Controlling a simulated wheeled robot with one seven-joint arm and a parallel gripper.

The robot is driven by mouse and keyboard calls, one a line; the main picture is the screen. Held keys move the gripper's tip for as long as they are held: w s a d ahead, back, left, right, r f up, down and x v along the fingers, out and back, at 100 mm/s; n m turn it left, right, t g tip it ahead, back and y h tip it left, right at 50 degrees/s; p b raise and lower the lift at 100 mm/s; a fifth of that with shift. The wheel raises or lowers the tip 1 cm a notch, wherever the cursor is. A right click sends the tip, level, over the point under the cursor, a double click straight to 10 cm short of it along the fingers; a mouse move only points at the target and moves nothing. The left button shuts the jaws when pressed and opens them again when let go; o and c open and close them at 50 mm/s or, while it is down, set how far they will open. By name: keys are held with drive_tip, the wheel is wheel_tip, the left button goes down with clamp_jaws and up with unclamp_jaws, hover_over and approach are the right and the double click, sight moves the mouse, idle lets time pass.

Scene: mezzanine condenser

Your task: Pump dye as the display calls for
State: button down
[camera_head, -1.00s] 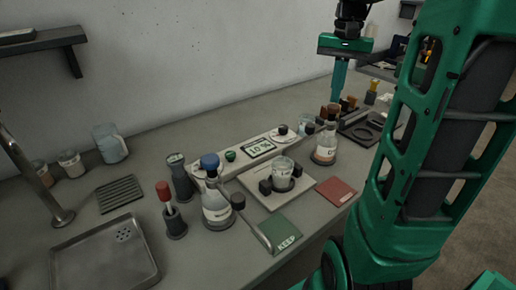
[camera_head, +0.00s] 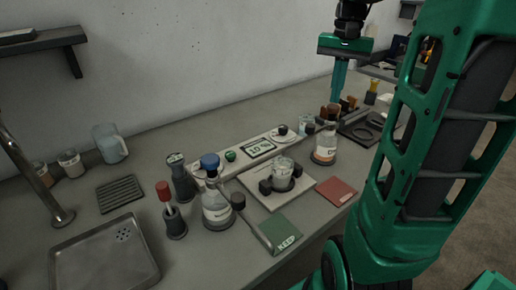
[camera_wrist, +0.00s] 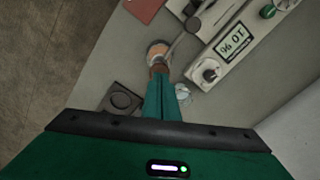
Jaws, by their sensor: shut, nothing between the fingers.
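The display (camera_head: 260,149) is a small panel on a pale strip and reads "10 %"; it also shows in the wrist view (camera_wrist: 233,41). Below it a beaker (camera_head: 283,170) stands on a pale plate between dark blocks. A blue-topped flask (camera_head: 216,205) stands left of the plate. My gripper (camera_head: 338,97) is shut and empty, pointing down above the counter behind that flask. In the wrist view its fingers (camera_wrist: 164,80) partly cover the things below.
A green KEEP mat (camera_head: 279,232) and a red mat (camera_head: 336,191) lie near the front edge. A red-topped dropper stand (camera_head: 172,215) and a dark cylinder (camera_head: 181,178) stand left. A sink tray (camera_head: 105,262) lies front left. A dark ring plate (camera_head: 364,129) lies right.

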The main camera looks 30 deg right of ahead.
sight(333, 106)
drive_tip(key=shift+f, duration=1.75)
idle(0.5)
drive_tip(key=shift+r, duration=2.75)
drive_tip(key=s+a+f+n, duration=0.1)
drive_tip(key=s+a+f, duration=0.3)
drive_tip(key=s+f, duration=0.1)
drive_tip(key=s+a+f+n, duration=0.1)
drive_tip(key=s+a+f, duration=0.3)
drive_tip(key=s, duration=0.3)
drive_tip(key=s+a+f+n, duration=0.2)
drive_tip(key=s+a+f, duration=0.2)
drive_tip(key=s+f, duration=0.2)
drive_tip(key=shift+s+f, duration=0.35)
drive_tip(key=shift+f, duration=0.25)
drive_tip(key=shift+d, duration=0.1)
